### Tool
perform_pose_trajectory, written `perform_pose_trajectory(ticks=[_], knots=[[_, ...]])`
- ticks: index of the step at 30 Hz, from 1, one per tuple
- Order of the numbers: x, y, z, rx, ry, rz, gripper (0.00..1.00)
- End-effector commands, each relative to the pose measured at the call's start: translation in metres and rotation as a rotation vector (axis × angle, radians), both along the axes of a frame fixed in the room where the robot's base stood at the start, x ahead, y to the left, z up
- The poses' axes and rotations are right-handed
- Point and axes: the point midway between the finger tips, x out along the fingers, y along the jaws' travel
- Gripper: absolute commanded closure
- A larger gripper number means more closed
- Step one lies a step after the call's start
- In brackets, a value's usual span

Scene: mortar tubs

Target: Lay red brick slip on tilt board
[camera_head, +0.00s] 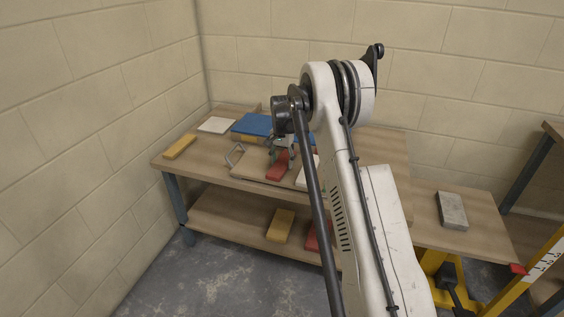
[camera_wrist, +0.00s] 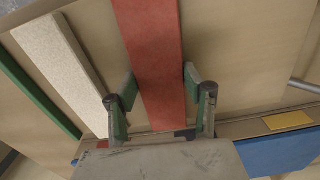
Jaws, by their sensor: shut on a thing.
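The red brick slip (camera_head: 277,170) is in my gripper (camera_head: 282,152), over a wooden board (camera_head: 246,170) with a metal handle, which looks like the tilt board. In the wrist view the red slip (camera_wrist: 152,45) runs away from me between the two fingers of my gripper (camera_wrist: 160,85), with a finger at each long side. The board (camera_wrist: 235,60) lies beneath it. I cannot tell whether the slip touches the board. My arm hides the board's right part in the head view.
A pale slip (camera_wrist: 62,60) and a green strip (camera_wrist: 35,95) lie left of the red slip. A blue slab (camera_head: 252,124), a white slab (camera_head: 217,125) and a yellow brick (camera_head: 180,146) lie on the bench. Yellow (camera_head: 280,225) and red (camera_head: 313,238) pieces lie on the lower shelf.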

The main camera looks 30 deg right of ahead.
Motion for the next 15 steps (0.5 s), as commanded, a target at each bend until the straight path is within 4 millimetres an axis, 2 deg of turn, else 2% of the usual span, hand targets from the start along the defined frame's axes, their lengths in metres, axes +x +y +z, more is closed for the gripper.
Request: perform_pose_trajectory(ticks=[1,6,15], knots=[[0.0000,0.0000,-0.0006,0.000,0.000,0.000,0.54],[0.0000,0.0000,-0.0002,0.000,0.000,0.000,0.33],[0.0000,0.0000,0.0018,0.000,0.000,0.000,0.33]])
